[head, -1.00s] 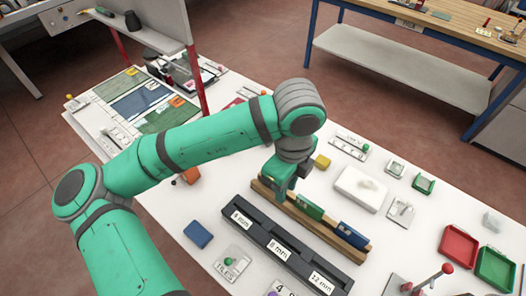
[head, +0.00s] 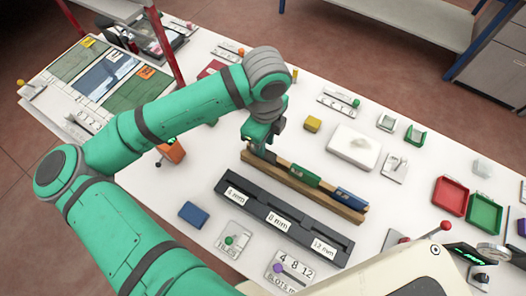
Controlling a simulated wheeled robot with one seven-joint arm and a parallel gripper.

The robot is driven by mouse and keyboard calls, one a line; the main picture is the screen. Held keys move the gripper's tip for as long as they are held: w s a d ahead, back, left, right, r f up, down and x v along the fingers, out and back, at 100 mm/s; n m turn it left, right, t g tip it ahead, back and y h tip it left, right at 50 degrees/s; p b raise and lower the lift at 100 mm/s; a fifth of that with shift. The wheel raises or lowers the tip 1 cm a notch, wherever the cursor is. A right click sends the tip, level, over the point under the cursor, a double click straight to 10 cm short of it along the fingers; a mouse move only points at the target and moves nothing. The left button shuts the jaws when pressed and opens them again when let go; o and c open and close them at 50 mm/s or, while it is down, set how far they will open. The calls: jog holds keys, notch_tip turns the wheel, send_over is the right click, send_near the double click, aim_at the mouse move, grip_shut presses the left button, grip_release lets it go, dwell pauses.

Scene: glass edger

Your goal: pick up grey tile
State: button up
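A wooden rack (head: 327,204) stands on the white table and holds a green tile (head: 304,176) and a blue tile (head: 352,199). A small dark grey piece (head: 264,153) shows at the rack's left end; it looks like the grey tile, partly hidden by my gripper. My green gripper (head: 250,148) points down at that left end, right beside or over the grey piece. The fingertips are small and partly hidden, so I cannot tell whether they are open, shut or touching the piece.
A dark slotted holder (head: 250,206) labelled in mm lies in front of the rack. A blue block (head: 194,212) is to its left. A white block (head: 354,144), a yellow block (head: 312,123), a red tray (head: 451,195) and a green tray (head: 485,213) lie behind and right.

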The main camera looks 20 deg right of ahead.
jog(key=f, duration=0.4)
jog(key=shift+a+f, duration=0.1)
jog(key=shift+a, duration=0.1)
grip_shut()
dwell(1.2)
